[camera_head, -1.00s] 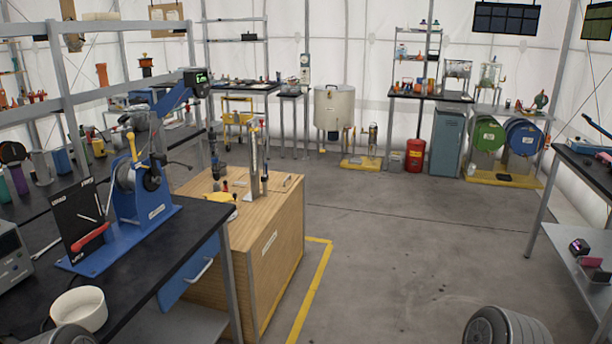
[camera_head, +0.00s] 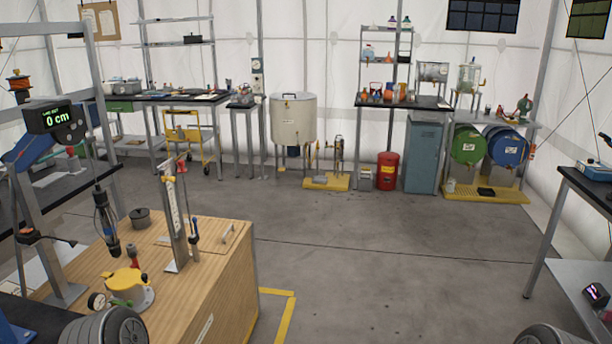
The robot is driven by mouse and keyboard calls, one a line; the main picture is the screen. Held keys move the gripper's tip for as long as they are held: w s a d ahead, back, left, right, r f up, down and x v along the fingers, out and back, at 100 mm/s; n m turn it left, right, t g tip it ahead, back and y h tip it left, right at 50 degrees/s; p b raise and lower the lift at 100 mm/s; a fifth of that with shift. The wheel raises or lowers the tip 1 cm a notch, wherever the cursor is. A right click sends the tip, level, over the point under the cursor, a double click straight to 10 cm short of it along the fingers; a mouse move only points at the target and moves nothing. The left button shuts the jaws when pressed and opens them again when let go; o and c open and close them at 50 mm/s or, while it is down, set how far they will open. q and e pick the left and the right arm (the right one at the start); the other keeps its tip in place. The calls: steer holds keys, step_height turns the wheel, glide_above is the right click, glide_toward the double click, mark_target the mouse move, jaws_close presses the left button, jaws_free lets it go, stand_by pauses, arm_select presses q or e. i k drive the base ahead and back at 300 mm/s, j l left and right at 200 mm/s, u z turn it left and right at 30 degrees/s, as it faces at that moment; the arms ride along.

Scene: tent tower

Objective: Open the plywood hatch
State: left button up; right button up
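A plywood box (camera_head: 215,290) stands at the lower left, its top facing up. A pale bar handle (camera_head: 229,233) sits near the top's far right corner, and a seam crosses the wood left of the metal post. The panel around the handle (camera_head: 212,249) looks like the hatch; it lies flat and closed. A metal upright (camera_head: 174,220) and a thin blue-handled tool (camera_head: 195,232) stand beside it and partly cover it. Neither gripper shows; only rounded dark parts of my arms appear at the bottom edge.
On the box top are a yellow-topped device (camera_head: 126,280), a dial gauge (camera_head: 96,301) and a dark pot (camera_head: 140,217). A stand with a "0 cm" display (camera_head: 48,117) rises at left. The floor (camera_head: 370,260) right of the box is clear, with yellow tape (camera_head: 284,318).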

mark_target(216, 237)
steer(key=i, duration=1.3)
steer(key=i+l+u, duration=0.15)
steer(key=i, duration=1.1)
steer(key=i+l+u, duration=0.2)
steer(key=i, duration=0.35)
steer(key=i+j, duration=0.05)
